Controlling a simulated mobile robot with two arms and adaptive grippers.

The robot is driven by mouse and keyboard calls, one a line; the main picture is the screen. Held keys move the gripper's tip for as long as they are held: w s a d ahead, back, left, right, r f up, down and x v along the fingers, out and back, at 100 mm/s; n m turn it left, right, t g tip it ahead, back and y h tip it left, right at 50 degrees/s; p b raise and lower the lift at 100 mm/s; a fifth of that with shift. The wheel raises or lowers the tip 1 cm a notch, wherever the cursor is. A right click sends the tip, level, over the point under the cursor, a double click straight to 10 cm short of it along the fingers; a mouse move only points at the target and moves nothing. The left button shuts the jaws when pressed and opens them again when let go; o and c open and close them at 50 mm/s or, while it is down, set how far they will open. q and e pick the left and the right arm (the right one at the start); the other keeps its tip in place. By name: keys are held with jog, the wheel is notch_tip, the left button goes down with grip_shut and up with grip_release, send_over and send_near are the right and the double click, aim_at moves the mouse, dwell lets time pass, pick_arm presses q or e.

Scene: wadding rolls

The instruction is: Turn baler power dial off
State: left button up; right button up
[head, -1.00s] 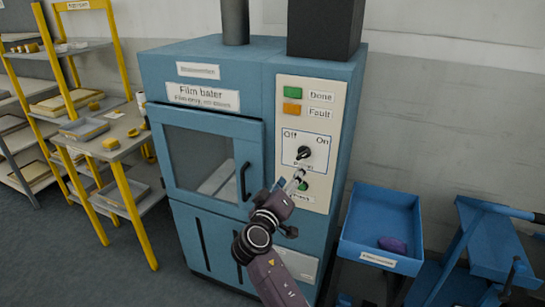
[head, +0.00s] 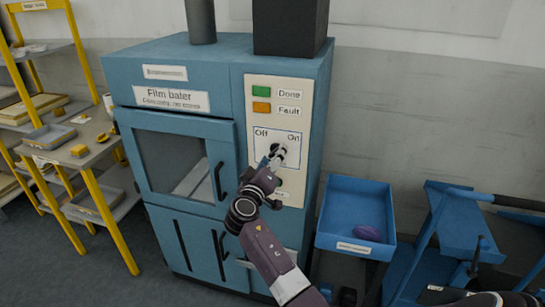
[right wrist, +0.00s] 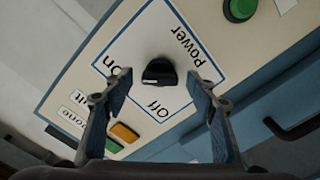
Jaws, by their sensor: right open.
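The blue film baler (head: 185,125) stands ahead with a pale control panel (head: 270,120) on its right front. The black power dial (right wrist: 160,72) sits in a blue-outlined square marked Off, On and Power. In the head view my gripper mostly covers the dial. I cannot tell for sure which mark the dial points to. My right gripper (head: 275,157) is in front of the panel at the dial. In the right wrist view its open fingers (right wrist: 160,105) frame the dial on both sides, with visible gaps. My left gripper is in neither view.
A green Done light (head: 261,91) and an orange Fault light (head: 261,107) are above the dial. A green button (right wrist: 240,8) is below it on the panel. A black door handle (head: 219,181) is to the left. A blue bin (head: 352,240) stands to the right.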

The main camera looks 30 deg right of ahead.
jog(key=c, duration=1.2)
jog(key=shift+o, duration=0.2)
jog(key=shift+n, duration=0.4)
jog(key=n, duration=0.2)
jog(key=shift+n+p, duration=0.3)
jog(key=shift+n, duration=0.1)
jog(key=n, duration=0.2)
jog(key=shift+n+p, duration=0.3)
jog(key=shift+p, duration=0.1)
jog(key=n+p, duration=0.3)
jog(key=n, duration=0.3)
jog(key=shift+r, duration=0.15)
jog(key=n+p, duration=0.2)
jog(key=n, duration=0.2)
jog(key=shift+n+p, duration=0.6)
jog(key=shift+n, duration=0.3)
jog(key=shift+f, duration=0.25)
